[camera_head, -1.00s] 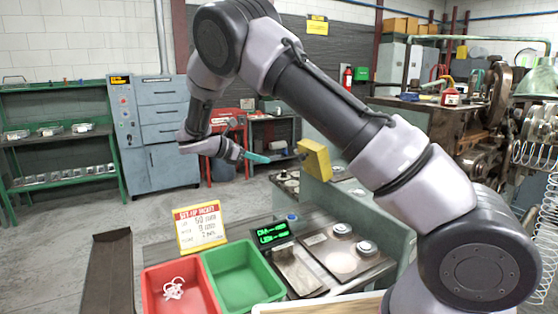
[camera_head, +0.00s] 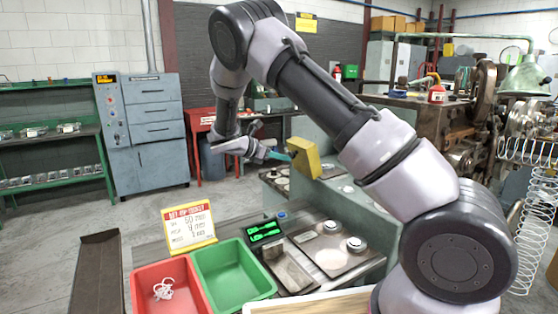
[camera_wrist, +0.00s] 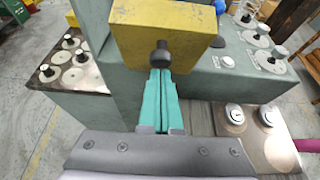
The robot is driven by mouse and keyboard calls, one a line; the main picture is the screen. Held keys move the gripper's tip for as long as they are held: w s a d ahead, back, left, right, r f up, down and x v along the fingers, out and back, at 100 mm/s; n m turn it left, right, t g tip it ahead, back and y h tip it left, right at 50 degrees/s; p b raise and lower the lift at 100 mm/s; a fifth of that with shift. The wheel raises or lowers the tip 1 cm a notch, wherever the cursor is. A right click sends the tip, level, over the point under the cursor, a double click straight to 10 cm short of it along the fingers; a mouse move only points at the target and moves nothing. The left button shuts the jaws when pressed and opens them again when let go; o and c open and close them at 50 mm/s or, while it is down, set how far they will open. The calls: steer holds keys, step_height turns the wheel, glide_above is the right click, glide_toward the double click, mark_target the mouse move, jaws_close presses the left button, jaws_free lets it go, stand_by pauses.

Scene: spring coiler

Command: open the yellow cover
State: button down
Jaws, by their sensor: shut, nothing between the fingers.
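The yellow cover (camera_head: 304,158) is a block-shaped box on the side of the grey-green machine cabinet, right of my gripper in the head view. In the wrist view the yellow cover (camera_wrist: 160,30) fills the top middle, with a dark round knob (camera_wrist: 160,53) on its near face. My gripper (camera_head: 288,156) has teal fingers, shut and empty. In the wrist view the fingertips (camera_wrist: 160,74) point at the knob and lie just below it. I cannot tell whether they touch it. The cover appears closed.
A red bin (camera_head: 139,288) with white coils and a green bin (camera_head: 207,257) stand at the front. A sign (camera_head: 189,227) and a green display (camera_head: 264,231) stand behind them. A machine (camera_head: 470,125) stands at the right. The floor at left is partly clear.

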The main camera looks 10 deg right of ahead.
mark_target(296, 147)
steer(key=d+r+y, duration=0.1)
steer(key=r, duration=0.1)
steer(key=w+d+r+g+y, duration=0.1)
steer(key=d+r, duration=0.1)
steer(key=shift+w+d+y, duration=0.15)
steer(key=shift+d+y, duration=0.05)
steer(key=shift+y, duration=0.2)
steer(key=shift+w+d+r, duration=0.1)
steer(key=shift+d+r, duration=0.05)
steer(key=shift+r, duration=0.05)
